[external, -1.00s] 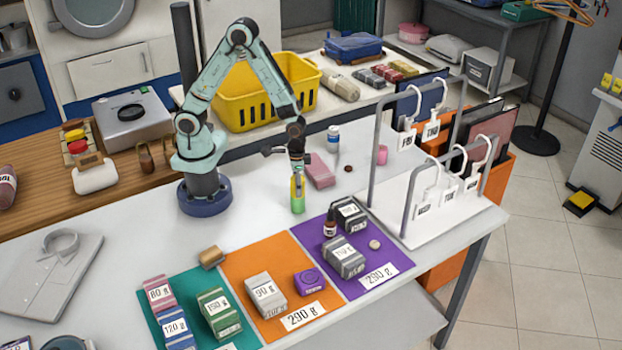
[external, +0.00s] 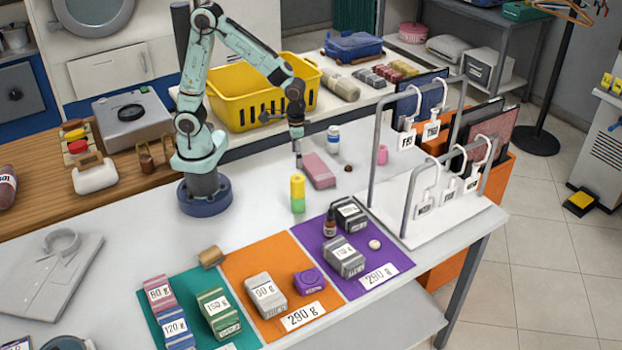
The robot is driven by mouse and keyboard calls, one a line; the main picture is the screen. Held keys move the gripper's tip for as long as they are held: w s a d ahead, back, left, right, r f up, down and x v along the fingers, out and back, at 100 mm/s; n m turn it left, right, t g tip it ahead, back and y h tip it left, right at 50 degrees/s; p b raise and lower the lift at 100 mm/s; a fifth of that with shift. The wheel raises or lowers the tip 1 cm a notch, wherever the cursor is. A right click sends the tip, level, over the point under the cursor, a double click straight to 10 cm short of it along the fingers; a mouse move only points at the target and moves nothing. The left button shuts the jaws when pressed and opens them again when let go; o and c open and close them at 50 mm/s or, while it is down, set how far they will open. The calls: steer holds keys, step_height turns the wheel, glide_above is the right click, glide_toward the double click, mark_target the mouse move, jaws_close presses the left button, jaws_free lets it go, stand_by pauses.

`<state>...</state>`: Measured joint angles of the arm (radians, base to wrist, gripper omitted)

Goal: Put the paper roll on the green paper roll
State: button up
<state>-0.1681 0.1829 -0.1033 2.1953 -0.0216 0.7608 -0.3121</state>
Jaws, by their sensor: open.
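A yellow roll (external: 298,187) stands upright on top of a green roll (external: 298,206), and the two form one short column on the white table in front of my arm. The yellow roll looks like the paper roll of the task. My gripper (external: 298,157) is open and empty, above and behind the column, apart from it. Its fingers are small in this view and point down near the pink block.
Purple (external: 385,262) and orange (external: 243,318) mats with small boxes lie in front.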

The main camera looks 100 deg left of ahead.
steer(key=s+r+m, duration=0.1)
steer(key=s+r, duration=0.2)
steer(key=s, duration=0.5)
steer(key=s+r+m, duration=0.2)
steer(key=s+r, duration=0.2)
steer(key=s, duration=0.4)
steer(key=shift+s+d+y, duration=0.2)
steer(key=shift+d+y, duration=0.1)
steer(key=shift+y, duration=0.1)
